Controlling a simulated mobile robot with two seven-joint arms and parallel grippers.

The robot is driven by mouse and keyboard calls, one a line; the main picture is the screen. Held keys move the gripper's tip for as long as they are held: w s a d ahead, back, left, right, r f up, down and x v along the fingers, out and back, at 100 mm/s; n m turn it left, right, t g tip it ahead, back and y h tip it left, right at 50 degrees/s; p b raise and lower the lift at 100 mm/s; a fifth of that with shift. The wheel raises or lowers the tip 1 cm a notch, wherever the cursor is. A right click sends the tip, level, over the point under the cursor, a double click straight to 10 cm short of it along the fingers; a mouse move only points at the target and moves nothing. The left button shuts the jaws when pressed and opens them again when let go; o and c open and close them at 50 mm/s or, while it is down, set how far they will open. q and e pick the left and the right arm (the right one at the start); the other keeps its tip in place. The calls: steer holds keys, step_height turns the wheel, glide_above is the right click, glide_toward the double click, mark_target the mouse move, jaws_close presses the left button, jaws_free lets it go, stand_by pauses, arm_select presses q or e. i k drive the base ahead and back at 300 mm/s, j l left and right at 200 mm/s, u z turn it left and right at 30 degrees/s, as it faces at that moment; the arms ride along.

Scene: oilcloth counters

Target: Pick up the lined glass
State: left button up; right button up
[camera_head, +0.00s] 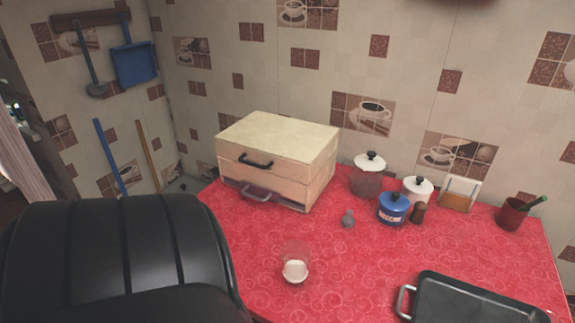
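A small clear glass (296,263) stands upright on the red patterned counter, left of the middle and near the front. Its lower part looks whitish. Whether it has lines on it is too small to tell. It stands apart from the other things. Neither of my grippers is in view.
A wooden drawer box (270,165) stands behind the glass. A black tray (470,300) with a metal handle lies front right. Bare counter surrounds the glass.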

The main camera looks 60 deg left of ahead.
mark_target(296, 254)
steer(key=u, duration=0.4)
steer(key=i+j+u, duration=0.1)
steer(key=u, duration=0.3)
steer(key=i+u, duration=0.1)
steer(key=u, duration=0.7)
steer(key=i+u, duration=0.15)
steer(key=u, duration=0.25)
